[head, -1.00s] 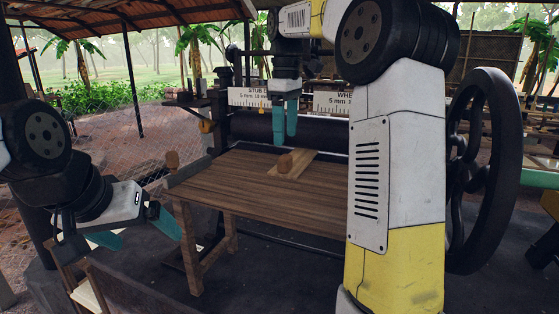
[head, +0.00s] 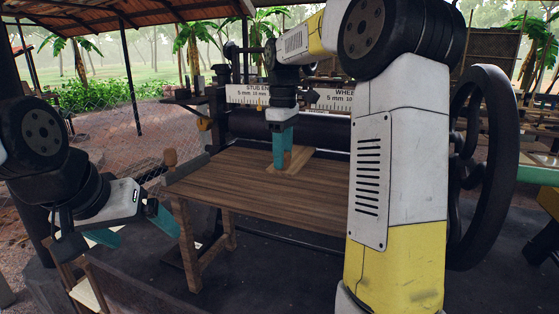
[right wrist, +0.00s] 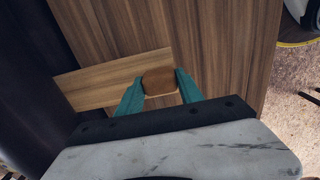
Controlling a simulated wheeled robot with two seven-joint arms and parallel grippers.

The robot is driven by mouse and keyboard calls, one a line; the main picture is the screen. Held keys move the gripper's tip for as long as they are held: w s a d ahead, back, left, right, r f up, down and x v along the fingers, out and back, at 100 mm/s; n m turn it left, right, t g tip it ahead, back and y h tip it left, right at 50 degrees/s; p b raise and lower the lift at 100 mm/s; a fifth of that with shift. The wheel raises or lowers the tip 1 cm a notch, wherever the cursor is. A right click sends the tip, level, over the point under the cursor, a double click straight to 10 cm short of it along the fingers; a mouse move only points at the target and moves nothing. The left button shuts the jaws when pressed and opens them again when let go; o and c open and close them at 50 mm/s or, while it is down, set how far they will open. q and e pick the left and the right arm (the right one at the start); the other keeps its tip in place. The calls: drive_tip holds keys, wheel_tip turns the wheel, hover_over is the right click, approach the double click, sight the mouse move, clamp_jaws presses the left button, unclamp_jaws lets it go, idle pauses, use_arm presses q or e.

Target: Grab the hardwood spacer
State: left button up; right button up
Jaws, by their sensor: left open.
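The hardwood spacer (right wrist: 160,80) is a small brown block on a paler wooden plank, seen in the right wrist view. In the head view it is hidden behind my right gripper (head: 283,160). That gripper points down at the plank, and its teal fingers stand on either side of the spacer in the right wrist view (right wrist: 160,90). The spacer fills most of the gap; I cannot tell whether both fingers press on it. My left gripper (head: 135,225) is open and empty, low at the left, away from the table.
The pale plank (right wrist: 100,82) lies on the brown wooden table (head: 240,195). A dark roller (head: 320,132) and signed scales run behind it. A large black handwheel (head: 490,165) is at the right. The table's front is clear.

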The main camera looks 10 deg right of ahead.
clamp_jaws()
drive_tip(key=shift+r, duration=0.8)
drive_tip(key=shift+s+a, duration=0.25)
drive_tip(key=shift+s, duration=0.1)
